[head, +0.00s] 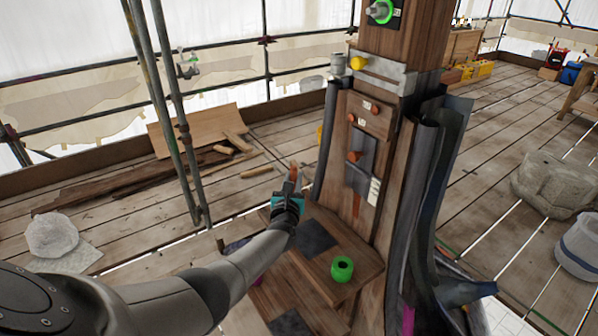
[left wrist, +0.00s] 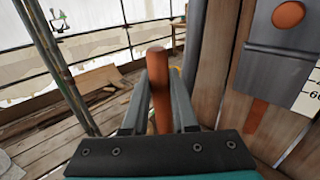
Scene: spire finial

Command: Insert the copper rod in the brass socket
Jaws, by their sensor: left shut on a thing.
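My left gripper (head: 291,182) is shut on the copper rod (left wrist: 160,92), an orange-brown cylinder that stands up between the two fingers in the left wrist view. In the head view the copper rod (head: 294,170) shows just above the fingers, left of the wooden post and apart from it. No part is clearly the brass socket. A yellow round piece (head: 358,62) sits on the post's grey ledge, and I cannot tell whether it is the socket. My right gripper is not in view.
The wooden post (head: 402,40) carries a panel with several copper-coloured round pieces (head: 354,156). A green ring (head: 342,268) sits on the wooden step (head: 310,270). Dark curled sheets (head: 432,160) flank the post. Scaffold poles (head: 172,110) stand left of it.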

